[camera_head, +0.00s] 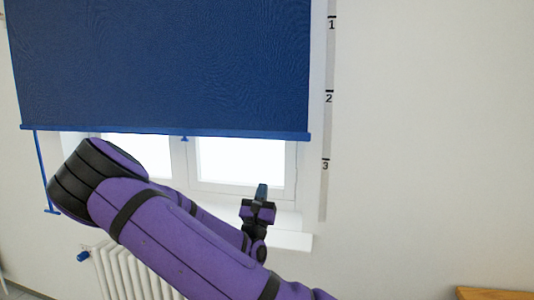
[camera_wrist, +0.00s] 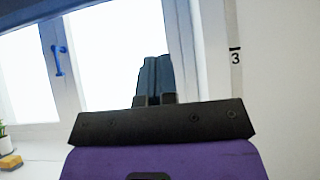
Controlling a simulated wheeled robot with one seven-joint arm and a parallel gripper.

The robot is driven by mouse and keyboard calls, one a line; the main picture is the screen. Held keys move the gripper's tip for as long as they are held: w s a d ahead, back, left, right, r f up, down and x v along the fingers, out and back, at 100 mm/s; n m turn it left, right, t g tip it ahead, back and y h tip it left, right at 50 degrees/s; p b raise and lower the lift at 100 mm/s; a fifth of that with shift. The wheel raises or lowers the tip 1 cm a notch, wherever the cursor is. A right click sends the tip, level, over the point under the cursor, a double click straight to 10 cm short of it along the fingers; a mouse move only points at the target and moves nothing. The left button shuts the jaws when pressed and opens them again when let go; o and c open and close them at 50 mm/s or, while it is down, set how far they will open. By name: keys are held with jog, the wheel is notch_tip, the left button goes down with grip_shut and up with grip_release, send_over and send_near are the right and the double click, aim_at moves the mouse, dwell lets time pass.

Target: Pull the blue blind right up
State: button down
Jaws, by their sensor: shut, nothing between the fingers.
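The blue blind (camera_head: 165,65) hangs over the upper part of the window in the head view, with its bottom bar (camera_head: 240,134) a little above mark 3 on the wall scale. A small blue tab (camera_head: 184,138) hangs at the middle of the bar. A blue cord with a crosspiece (camera_head: 52,211) hangs at the blind's left side. My gripper (camera_head: 261,192) is shut and empty, in front of the lower right window pane, below the bar and apart from it. In the wrist view the shut fingers (camera_wrist: 154,78) point up in front of the bright pane.
The numbered scale (camera_head: 326,120) runs down the wall right of the window. A window sill (camera_head: 290,240) and a radiator (camera_head: 130,272) lie below. A blue window handle (camera_wrist: 60,60), a plant (camera_wrist: 3,138) and a yellow block (camera_wrist: 11,162) show at left in the wrist view. A wooden surface (camera_head: 495,294) stands lower right.

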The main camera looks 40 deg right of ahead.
jog(key=s+a+r+x, duration=0.1)
jog(key=r+x, duration=0.1)
jog(key=x, duration=1)
jog(key=shift+w+a+r, duration=0.2)
jog(key=shift+w+r, duration=0.05)
jog(key=shift+r, duration=0.05)
jog(key=shift+w, duration=0.1)
